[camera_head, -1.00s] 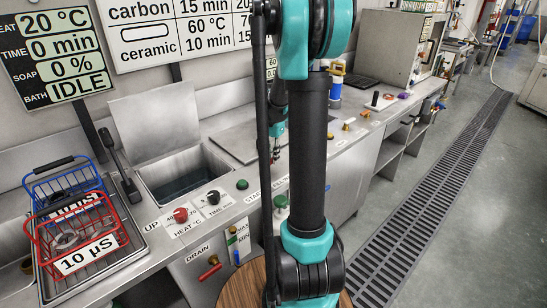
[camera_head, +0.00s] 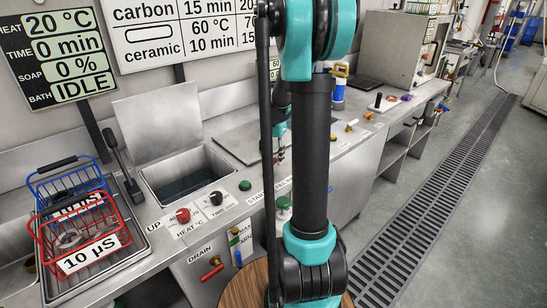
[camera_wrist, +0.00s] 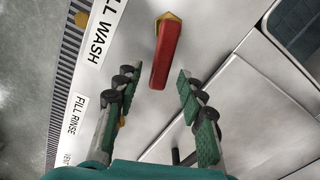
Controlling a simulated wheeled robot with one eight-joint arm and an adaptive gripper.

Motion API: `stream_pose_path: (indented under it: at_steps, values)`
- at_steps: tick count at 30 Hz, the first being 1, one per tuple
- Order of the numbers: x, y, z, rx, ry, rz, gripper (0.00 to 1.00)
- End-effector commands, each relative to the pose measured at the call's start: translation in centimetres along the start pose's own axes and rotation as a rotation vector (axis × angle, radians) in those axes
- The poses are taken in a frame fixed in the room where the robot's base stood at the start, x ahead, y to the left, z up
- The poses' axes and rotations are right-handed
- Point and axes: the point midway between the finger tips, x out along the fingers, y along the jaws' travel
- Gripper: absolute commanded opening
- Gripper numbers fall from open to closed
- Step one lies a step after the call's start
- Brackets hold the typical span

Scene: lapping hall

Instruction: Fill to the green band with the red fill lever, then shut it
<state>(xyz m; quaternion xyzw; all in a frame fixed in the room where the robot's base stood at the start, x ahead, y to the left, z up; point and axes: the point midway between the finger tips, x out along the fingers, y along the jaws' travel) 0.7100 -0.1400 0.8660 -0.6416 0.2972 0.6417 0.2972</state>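The red fill lever (camera_wrist: 165,55) sits on a brass base beside the "FILL WASH" label (camera_wrist: 98,35) in the wrist view. My gripper (camera_wrist: 156,88) is open, with one finger on each side of the lever's near end; I see no clear contact. In the head view my gripper (camera_head: 280,145) is partly hidden behind my arm, above the counter. The open bath (camera_head: 187,175) holds dark liquid low in its basin. A level gauge (camera_head: 240,240) with a MAX/MIN label is on the front panel, partly hidden by my arm; its level cannot be read.
A "FILL RINSE" label (camera_wrist: 80,118) lies near the left finger. A red drain lever (camera_head: 211,273) is on the front panel. Red (camera_head: 88,240) and blue (camera_head: 65,185) baskets stand on the left tray. The display (camera_head: 62,55) reads IDLE. Floor at right is clear.

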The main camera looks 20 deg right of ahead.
Motion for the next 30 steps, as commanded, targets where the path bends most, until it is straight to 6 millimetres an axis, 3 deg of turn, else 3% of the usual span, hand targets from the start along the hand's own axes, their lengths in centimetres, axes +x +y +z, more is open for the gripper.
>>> stream_pose_path:
  at_steps: [18,24,30]
  values:
    - [-10.3,0.0,0.0,0.0,0.0,0.0,0.4]
    - [-11.6,0.0,0.0,0.0,0.0,0.0,0.4]
    - [-11.7,0.0,0.0,0.0,0.0,0.0,0.4]
